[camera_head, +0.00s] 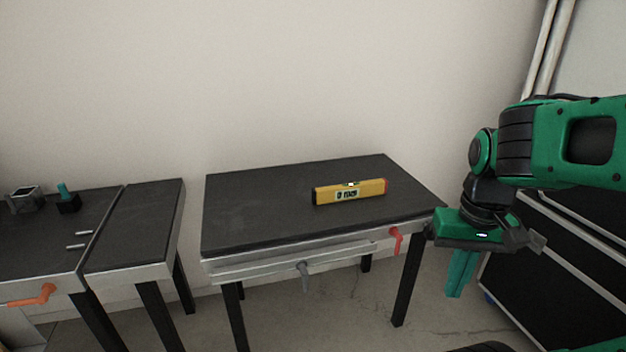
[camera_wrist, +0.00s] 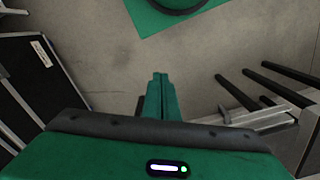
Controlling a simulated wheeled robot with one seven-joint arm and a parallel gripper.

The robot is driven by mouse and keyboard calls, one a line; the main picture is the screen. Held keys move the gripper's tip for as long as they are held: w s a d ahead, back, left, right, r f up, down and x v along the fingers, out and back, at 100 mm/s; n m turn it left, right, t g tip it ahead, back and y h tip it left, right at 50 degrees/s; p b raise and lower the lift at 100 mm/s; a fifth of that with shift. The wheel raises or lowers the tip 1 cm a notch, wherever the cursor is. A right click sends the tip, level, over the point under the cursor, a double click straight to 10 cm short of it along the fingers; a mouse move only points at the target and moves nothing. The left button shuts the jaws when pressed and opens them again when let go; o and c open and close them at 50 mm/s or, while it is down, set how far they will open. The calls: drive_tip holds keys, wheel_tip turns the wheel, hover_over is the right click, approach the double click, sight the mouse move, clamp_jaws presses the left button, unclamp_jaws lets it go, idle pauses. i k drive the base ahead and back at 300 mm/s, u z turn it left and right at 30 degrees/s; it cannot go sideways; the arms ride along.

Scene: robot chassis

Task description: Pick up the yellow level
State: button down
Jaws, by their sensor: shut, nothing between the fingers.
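The yellow level (camera_head: 349,191) lies on the dark top of the middle table (camera_head: 270,222), toward its right half. My green gripper (camera_head: 456,290) hangs to the right of that table, pointing down, apart from the level. In the wrist view my gripper's fingers (camera_wrist: 160,80) are together with nothing between them, above bare floor. The level does not show in the wrist view.
A red handle (camera_head: 396,240) and a grey handle (camera_head: 304,268) stick out at the table's front. More dark tables (camera_head: 135,225) stand to the left. A dark cabinet (camera_head: 560,275) stands at the right. The tabletop around the level is clear.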

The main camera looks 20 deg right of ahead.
sight(331, 194)
drive_tip(key=k, duration=0.45)
drive_tip(key=z, duration=0.85)
drive_tip(key=i, duration=1.8)
drive_tip(key=u, duration=0.1)
